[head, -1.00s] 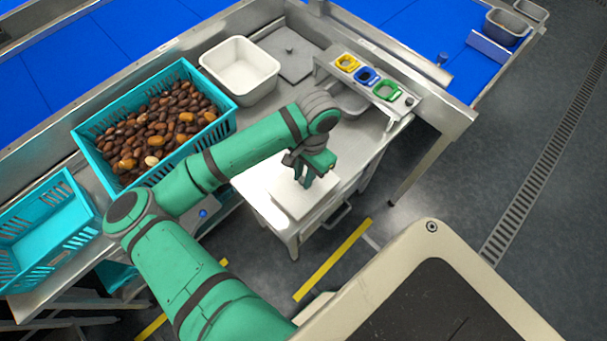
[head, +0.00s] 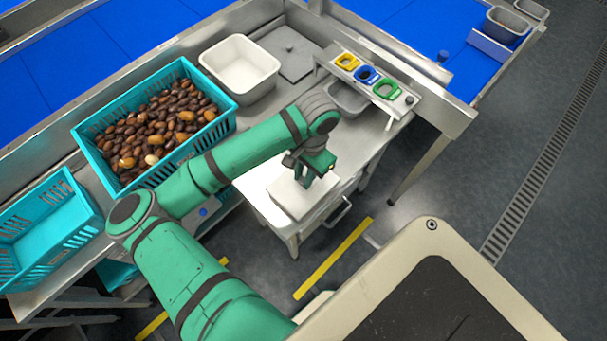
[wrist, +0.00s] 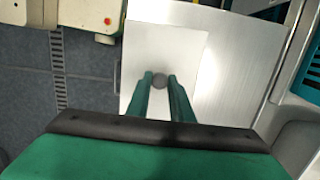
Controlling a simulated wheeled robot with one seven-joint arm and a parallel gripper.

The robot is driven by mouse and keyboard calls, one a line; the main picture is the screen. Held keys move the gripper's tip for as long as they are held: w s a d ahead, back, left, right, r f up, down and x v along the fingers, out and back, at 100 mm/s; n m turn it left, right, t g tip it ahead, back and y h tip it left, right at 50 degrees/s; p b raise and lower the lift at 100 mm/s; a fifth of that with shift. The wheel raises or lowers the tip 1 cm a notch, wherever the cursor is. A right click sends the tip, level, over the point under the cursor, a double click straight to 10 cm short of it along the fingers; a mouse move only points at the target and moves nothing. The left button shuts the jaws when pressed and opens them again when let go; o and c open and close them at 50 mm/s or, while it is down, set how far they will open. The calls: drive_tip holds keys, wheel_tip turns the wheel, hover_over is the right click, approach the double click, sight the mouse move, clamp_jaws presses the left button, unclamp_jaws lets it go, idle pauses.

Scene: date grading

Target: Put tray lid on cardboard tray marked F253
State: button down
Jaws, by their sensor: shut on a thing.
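A pale flat tray lid (head: 288,198) is at the front part of the steel bench, below my gripper (head: 307,181). In the wrist view the lid (wrist: 185,50) is a plain light rectangle with a round grey knob (wrist: 160,82). My gripper (wrist: 160,76) is shut on that knob, one finger on each side. I cannot tell whether the lid rests on something or hangs just above the bench. No F253 mark is readable, and I cannot make out a cardboard tray; anything under the lid is hidden.
A teal crate of dates (head: 228,118) and an empty teal crate (head: 84,207) stand left. A white tub (head: 262,88) and a grey knobbed plate (head: 290,66) lie behind. A rack with yellow, blue and green rings (head: 398,103) stands right, beside a grey tray (head: 345,108).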

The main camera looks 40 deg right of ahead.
drive_tip(key=shift+f, duration=0.1)
drive_tip(key=c, duration=1.1)
unclamp_jaws()
drive_tip(key=shift+r, duration=3.5)
